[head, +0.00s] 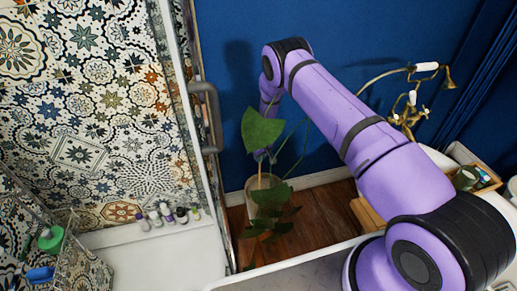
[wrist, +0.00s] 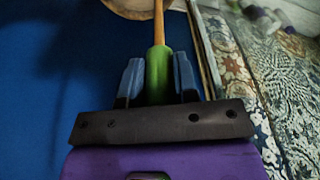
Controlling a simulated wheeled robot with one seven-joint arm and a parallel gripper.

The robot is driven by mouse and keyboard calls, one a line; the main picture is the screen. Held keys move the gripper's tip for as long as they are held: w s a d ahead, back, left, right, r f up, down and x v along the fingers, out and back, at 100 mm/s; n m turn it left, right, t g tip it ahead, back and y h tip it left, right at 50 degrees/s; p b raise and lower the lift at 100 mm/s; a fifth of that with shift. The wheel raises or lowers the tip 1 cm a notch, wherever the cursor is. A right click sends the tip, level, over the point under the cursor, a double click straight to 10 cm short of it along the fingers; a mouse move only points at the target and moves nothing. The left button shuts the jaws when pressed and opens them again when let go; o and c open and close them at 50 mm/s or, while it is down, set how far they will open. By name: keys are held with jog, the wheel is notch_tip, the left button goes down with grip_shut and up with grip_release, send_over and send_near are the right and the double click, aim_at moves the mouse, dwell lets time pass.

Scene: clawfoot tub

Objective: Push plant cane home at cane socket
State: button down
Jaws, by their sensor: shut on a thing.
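The plant cane is a thin tan rod (wrist: 159,24) with a green sleeve in the wrist view. My gripper (wrist: 158,68) has its two blue fingers on either side of the green sleeve, shut on it. The rod runs away from the fingers toward a pale round rim (wrist: 122,8) at the top edge. In the head view a leafy potted plant (head: 262,131) stands on the floor by the blue wall, in a pale pot (head: 249,184). My arm reaches down behind its leaves, which mostly hide my gripper. I cannot make out the cane socket, or how deep the cane sits.
A glass shower panel with a grey handle (head: 211,117) stands close to the left of the plant. Small bottles (head: 167,215) line a ledge. Blue wall is close behind.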

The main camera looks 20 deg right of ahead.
dwell(0.4)
jog(key=shift+f, duration=2.4)
jog(key=shift+f, duration=2.8)
dwell(0.5)
jog(key=c, duration=0.8)
grip_release()
jog(key=shift+r, duration=0.1)
